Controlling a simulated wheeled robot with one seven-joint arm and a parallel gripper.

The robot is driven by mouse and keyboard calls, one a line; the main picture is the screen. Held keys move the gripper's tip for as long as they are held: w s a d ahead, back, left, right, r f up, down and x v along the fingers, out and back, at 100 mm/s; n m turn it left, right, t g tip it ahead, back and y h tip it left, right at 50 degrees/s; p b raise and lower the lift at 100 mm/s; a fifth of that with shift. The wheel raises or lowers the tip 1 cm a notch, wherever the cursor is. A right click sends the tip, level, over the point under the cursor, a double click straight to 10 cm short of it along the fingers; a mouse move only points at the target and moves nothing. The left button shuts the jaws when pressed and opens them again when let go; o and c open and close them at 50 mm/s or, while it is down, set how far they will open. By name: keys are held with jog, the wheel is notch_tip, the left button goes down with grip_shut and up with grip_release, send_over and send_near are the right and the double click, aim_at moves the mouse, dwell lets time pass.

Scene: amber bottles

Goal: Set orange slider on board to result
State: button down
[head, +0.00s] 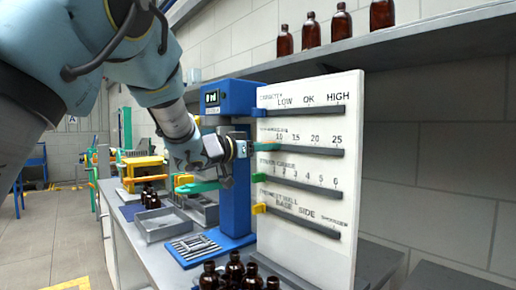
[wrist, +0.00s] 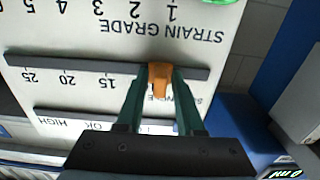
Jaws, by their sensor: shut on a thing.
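The white board (head: 346,110) stands upright with several dark horizontal tracks. The orange slider (wrist: 160,77) is on the second track, at its low end, to the left of the 15 mark in the head view. In the wrist view the board appears upside down, with 15, 20 and 25 readable; the mark nearest the slider is hidden by my gripper. My gripper (wrist: 158,100) is shut on the orange slider, one green finger on each side. In the head view my gripper (head: 258,146) reaches the board from the left. The display (head: 212,98) on the blue machine is too small to read.
A blue slider (head: 258,112) sits above, a green slider (head: 258,177) and yellow slider (head: 260,208) below, all at their tracks' left ends. The blue machine (head: 232,215) stands close left of the board. Amber bottles (head: 235,272) stand in front; others line the shelf (head: 430,36).

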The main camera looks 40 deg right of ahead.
jog(key=shift+s, duration=0.7)
jog(key=c, duration=0.8)
grip_release()
jog(key=shift+c, duration=0.2)
jog(key=shift+a, duration=0.1)
jog(key=a+b, duration=0.3)
jog(key=a, duration=0.7)
jog(key=shift+w+a, duration=0.3)
jog(key=shift+a, duration=0.05)
